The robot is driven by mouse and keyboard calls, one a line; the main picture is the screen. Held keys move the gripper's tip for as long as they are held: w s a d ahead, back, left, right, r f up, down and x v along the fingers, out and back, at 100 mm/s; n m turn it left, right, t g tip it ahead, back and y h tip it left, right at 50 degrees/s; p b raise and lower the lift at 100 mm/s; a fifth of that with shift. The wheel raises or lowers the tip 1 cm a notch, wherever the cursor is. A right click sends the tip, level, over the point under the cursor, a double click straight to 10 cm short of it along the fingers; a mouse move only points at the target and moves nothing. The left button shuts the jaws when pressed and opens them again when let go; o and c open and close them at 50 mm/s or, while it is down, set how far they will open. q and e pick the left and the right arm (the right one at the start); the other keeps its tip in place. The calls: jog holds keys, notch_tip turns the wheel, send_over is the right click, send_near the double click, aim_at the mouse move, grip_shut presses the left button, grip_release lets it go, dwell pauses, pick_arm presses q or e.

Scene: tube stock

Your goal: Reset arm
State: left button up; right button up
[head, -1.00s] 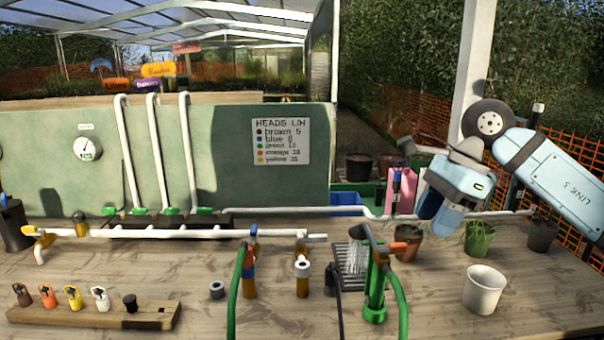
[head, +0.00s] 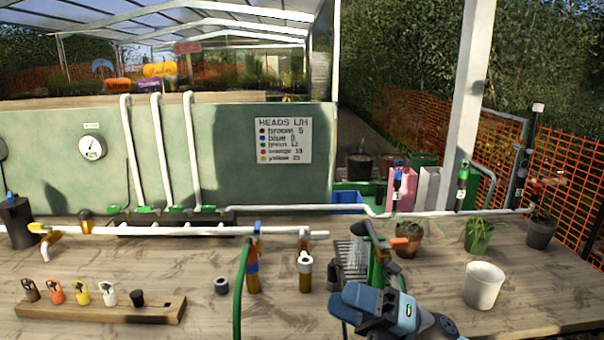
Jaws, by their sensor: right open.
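My right gripper (head: 352,308) is at the bottom of the head view, right of centre, low over the front of the wooden bench. Its light blue and dark body points to the left, and its arm comes in from the bottom edge. It is open, and I see nothing held in it. It hides the lower part of the green stand with the orange-tipped spray head (head: 376,240). I cannot tell whether it touches that stand. My left gripper is not in view.
A white pot (head: 483,286) stands to the right of my gripper. A green hose (head: 240,285) and upright orange-brown tubes (head: 305,275) stand to its left. A wooden rack (head: 100,305) with coloured heads lies at front left. Potted plants (head: 478,235) stand behind. Bare bench lies at front right.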

jog(key=s+d+f+m+t+h, duration=0.1)
jog(key=d+f+m+t+h, duration=0.3)
jog(key=f+m+t+h, duration=0.7)
jog(key=s+d+f+m+t+h, duration=0.25)
jog(key=f+m+t, duration=0.4)
jog(key=m, duration=1.05)
jog(key=s+d+f+m+g+h, duration=0.25)
jog(key=s+f+m+g, duration=0.25)
jog(key=s+f, duration=0.3)
jog(key=s+d+f+m+g+h, duration=0.25)
jog(key=s+f+m+g, duration=0.2)
jog(key=s+f, duration=0.4)
pick_arm(q)
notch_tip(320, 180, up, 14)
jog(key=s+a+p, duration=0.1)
jog(key=p, duration=1.7)
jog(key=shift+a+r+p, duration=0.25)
jog(key=shift+p, duration=0.1)
pick_arm(e)
notch_tip(320, 180, up, 13)
jog(key=w+d+h, duration=0.1)
jog(key=shift+w+n+t, duration=0.25)
jog(key=shift+n+t, duration=0.05)
jog(key=shift+n, duration=0.05)
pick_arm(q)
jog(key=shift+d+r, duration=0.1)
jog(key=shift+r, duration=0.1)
pick_arm(e)
jog(key=shift+r, duration=0.15)
